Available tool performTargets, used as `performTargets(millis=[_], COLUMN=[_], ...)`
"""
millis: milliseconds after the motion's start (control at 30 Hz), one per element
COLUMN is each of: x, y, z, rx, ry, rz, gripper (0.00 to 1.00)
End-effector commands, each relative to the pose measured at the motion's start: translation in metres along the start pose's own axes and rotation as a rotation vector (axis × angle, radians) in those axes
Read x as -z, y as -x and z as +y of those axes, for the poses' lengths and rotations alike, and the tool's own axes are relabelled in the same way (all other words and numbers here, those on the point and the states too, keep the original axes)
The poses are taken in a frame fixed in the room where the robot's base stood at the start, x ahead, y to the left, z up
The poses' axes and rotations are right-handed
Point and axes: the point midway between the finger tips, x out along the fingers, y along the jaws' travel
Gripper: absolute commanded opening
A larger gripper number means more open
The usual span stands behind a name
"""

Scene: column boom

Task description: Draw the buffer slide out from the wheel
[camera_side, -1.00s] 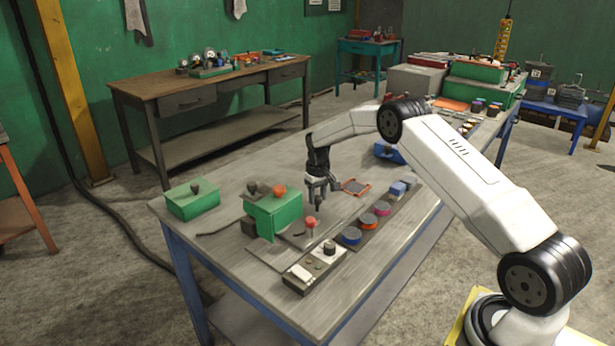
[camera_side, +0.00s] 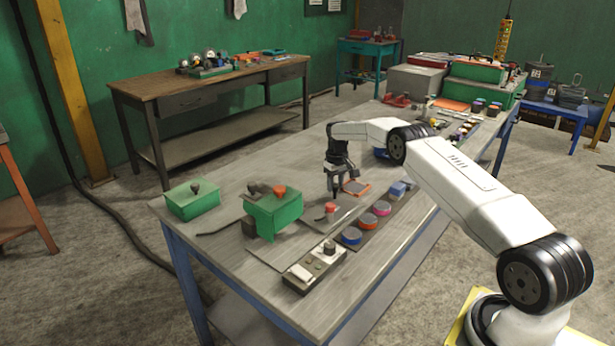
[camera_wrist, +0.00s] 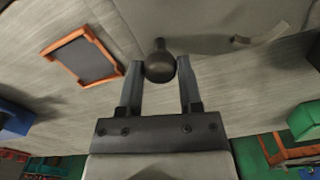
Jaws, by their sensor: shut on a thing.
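My gripper (camera_side: 338,191) points down over the near table, right of the green box-shaped housing (camera_side: 274,215). In the wrist view its two fingers (camera_wrist: 160,75) are closed on the sides of a dark round knob (camera_wrist: 160,62). A small red-topped part (camera_side: 330,208) stands just left of the fingers in the side view. It sits over a flat grey plate (camera_side: 312,222) that reaches out from the housing. I cannot tell the slide apart from this plate, and no wheel is clearly visible.
An orange-framed dark tray (camera_side: 357,187) lies just right of my gripper; it also shows in the wrist view (camera_wrist: 83,57). A row of coloured round pots (camera_side: 367,221) and a switch box (camera_side: 314,268) lie in front. A green box (camera_side: 191,200) stands far left.

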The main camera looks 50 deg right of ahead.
Motion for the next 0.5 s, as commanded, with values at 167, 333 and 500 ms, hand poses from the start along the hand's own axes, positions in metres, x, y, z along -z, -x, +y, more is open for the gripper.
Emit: performTargets(millis=[167, 333, 500], x=[0.0025, 0.002, 0.0012], y=[0.0031, 0.003, 0.0018], z=[0.0059, 0.006, 0.0046], rx=[-0.009, -0.009, -0.007], ry=[-0.005, -0.005, -0.004], rz=[0.017, 0.014, 0.01], gripper=[0.0, 0.81, 0.81])
